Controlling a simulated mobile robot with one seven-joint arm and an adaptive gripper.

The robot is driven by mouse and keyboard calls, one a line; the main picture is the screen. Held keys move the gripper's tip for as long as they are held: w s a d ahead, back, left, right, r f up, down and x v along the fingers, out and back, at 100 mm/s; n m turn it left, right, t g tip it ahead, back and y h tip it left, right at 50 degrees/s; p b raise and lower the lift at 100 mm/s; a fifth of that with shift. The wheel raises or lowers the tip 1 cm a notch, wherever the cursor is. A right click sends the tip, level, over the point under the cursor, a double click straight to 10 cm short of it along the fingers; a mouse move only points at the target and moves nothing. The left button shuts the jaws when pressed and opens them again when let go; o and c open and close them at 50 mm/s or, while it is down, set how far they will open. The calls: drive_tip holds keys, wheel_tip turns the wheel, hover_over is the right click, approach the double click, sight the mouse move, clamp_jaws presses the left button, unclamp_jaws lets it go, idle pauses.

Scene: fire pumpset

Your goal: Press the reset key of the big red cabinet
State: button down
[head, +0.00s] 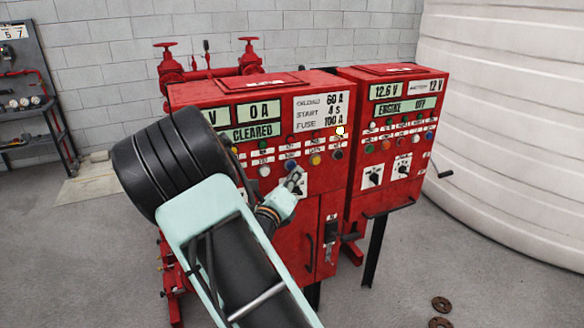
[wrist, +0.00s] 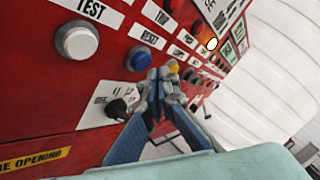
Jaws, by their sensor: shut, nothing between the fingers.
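The big red cabinet (head: 322,195) stands ahead, its display reading "0 A" and "CLEARED". Its blue key (wrist: 138,58) sits beside a label reading RESET in the wrist view; it also shows in the head view (head: 290,164). A white key (wrist: 77,42), near the TEST label, is to its left, and a yellow key (head: 315,159) is to its right. My gripper (head: 296,177) is shut and empty. Its tips (wrist: 164,80) appear just below and right of the blue key in the wrist view. I cannot tell whether they touch the panel.
A black rotary knob (wrist: 117,109) is left of my fingers in the wrist view. A smaller red cabinet (head: 390,135) stands to the right, before a large white tank (head: 500,110). Red valves (head: 166,60) rise behind. Round rusty parts (head: 441,304) lie on the floor.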

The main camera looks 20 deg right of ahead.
drive_tip(key=shift+w, duration=0.1)
drive_tip(key=shift+w, duration=0.35)
drive_tip(key=shift+w+p, duration=0.3)
drive_tip(key=shift+w, duration=0.15)
idle(0.8)
drive_tip(key=shift+s, duration=0.85)
drive_tip(key=s+p, duration=0.1)
drive_tip(key=s, duration=0.4)
idle(0.4)
idle(0.5)
